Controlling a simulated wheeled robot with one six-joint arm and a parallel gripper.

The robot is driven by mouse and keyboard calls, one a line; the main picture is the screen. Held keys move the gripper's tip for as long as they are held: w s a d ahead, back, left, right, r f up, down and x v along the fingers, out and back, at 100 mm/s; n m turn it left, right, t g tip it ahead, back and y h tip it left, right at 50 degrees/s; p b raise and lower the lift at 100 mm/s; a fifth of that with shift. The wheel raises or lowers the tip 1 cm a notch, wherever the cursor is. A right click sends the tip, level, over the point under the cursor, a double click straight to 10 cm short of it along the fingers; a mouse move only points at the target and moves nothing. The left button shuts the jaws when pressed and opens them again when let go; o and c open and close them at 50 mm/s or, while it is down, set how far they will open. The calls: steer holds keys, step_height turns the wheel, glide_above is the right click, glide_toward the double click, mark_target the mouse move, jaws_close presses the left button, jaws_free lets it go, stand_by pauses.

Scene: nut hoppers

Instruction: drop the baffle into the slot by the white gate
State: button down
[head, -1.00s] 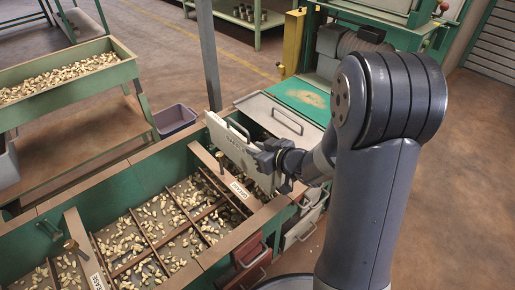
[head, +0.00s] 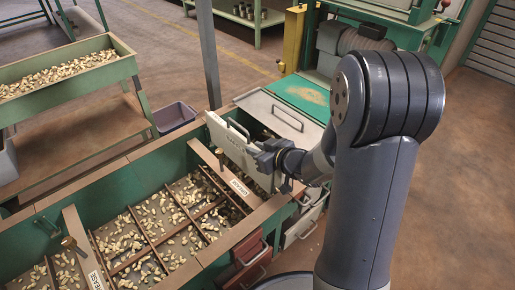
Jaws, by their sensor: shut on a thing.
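The baffle is a cream flat panel (head: 228,139) with a handle opening along its top edge. My gripper (head: 267,162) is shut on its right end and holds it upright, crosswise over the far end of the green hopper. A wooden bar with a label (head: 239,188) and a brass knob lies just in front of the baffle. The baffle's lower edge and the slot below are hidden, so I cannot tell whether it is in the slot or above it. A white gate (head: 301,231) with a handle shows on the hopper's right side, partly behind my arm.
The hopper (head: 121,197) holds scattered nuts between dark dividers. A red gate (head: 250,252) is nearer on its side. A second labelled bar (head: 84,248) crosses the near left. A nut cart (head: 66,91) and a grey bin (head: 174,118) stand beyond. The right floor is clear.

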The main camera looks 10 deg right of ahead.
steer(key=shift+f+b, duration=1.2)
steer(key=shift+f, duration=0.4)
steer(key=c, duration=1.6)
jaws_free()
steer(key=shift+r, duration=0.1)
steer(key=o, duration=0.4)
steer(key=shift+o, duration=0.2)
steer(key=p+v, duration=0.4)
steer(key=v, duration=0.5)
steer(key=shift+s+d+r, duration=0.1)
steer(key=shift+s+r, duration=0.05)
steer(key=shift+s+d+r, duration=0.15)
steer(key=shift+s+d, duration=0.15)
steer(key=shift+s, duration=0.25)
steer(key=shift+p, duration=0.3)
